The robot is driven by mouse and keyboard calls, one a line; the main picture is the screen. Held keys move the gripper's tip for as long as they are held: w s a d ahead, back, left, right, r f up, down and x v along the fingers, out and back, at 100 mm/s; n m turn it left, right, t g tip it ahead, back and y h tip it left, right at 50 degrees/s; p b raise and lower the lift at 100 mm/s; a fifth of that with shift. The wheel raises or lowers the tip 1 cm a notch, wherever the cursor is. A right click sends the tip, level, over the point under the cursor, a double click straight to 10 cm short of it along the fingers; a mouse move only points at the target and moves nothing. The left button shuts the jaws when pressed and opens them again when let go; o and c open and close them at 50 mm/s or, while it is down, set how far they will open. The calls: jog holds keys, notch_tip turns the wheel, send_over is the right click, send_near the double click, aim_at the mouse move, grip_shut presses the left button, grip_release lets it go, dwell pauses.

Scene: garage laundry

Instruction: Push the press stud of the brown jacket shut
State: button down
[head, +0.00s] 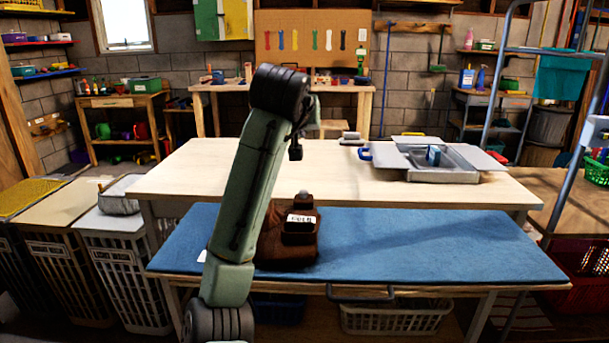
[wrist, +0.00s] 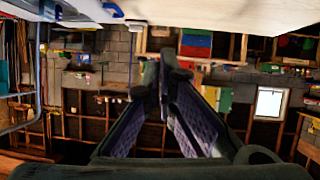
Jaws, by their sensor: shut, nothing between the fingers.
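The brown jacket (head: 275,243) lies bunched on the blue mat (head: 430,237) at the front of the table, partly hidden behind my arm. A darker brown block-like part with a white label (head: 301,218) and a small grey knob (head: 303,196) on top stands at its right side. I cannot make out the press stud halves or whether they are joined. My gripper (wrist: 166,62) is shut and empty in the wrist view, its fingertips together. It is above and beyond the jacket, apart from it. The wrist view does not show the jacket.
A pale table (head: 220,165) stands behind the mat, mostly clear. A grey tray (head: 465,175) with things in it sits at its right. Laundry baskets (head: 120,265) stand at the left. A metal rack (head: 500,75) rises at the right. The mat's right half is free.

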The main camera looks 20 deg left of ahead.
jog(key=f+g, duration=0.1)
jog(key=s+f+g, duration=0.1)
jog(key=f+g, duration=0.2)
jog(key=shift+s+d, duration=0.2)
jog(key=shift+s, duration=0.05)
jog(key=p, duration=0.3)
send_over(306, 192)
notch_tip(306, 192, down, 7)
jog(key=shift+a, duration=0.15)
notch_tip(306, 192, down, 3)
jog(key=shift+r, duration=0.2)
jog(key=shift+f+p, duration=0.3)
jog(key=shift+f, duration=0.45)
jog(key=shift+f, duration=0.1)
